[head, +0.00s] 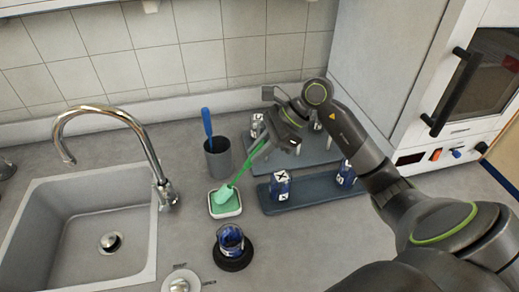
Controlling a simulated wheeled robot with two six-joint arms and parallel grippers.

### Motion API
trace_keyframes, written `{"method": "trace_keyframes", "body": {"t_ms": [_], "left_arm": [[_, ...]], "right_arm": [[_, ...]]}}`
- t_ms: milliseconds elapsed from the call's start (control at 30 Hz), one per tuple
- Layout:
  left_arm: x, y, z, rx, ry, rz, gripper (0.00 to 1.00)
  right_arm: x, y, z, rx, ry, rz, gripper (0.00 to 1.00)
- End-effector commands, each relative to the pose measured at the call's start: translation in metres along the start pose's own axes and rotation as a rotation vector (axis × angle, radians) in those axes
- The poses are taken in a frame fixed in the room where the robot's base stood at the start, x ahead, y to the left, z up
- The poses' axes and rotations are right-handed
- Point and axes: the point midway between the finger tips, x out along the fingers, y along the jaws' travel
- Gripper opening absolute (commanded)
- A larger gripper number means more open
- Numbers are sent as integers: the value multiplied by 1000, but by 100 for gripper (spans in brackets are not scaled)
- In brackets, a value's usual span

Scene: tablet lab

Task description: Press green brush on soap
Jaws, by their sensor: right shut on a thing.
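The green brush (237,178) slants down to the left from my right gripper (265,139), which is shut on its upper handle. Its green head rests on or just above the green soap (218,207); I cannot tell how firmly they touch. The soap lies in a small white dish (226,215) on the counter, right of the sink. The head hides part of the soap. My left gripper is not in view.
A grey cup (217,160) with a blue-handled brush (206,123) stands behind the dish. A glass with blue contents (230,238) sits on a dark round base in front. Dark trays (312,190) with blue-labelled containers lie to the right. A sink (85,230) and tap (150,150) are left.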

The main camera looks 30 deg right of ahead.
Motion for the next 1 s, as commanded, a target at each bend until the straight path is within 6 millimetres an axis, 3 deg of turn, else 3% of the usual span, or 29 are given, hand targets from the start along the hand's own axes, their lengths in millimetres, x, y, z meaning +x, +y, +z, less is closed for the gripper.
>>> {"method": "trace_keyframes", "body": {"t_ms": [1000], "left_arm": [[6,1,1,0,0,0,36]], "right_arm": [[1,1,-2,4,4,3,0]]}}
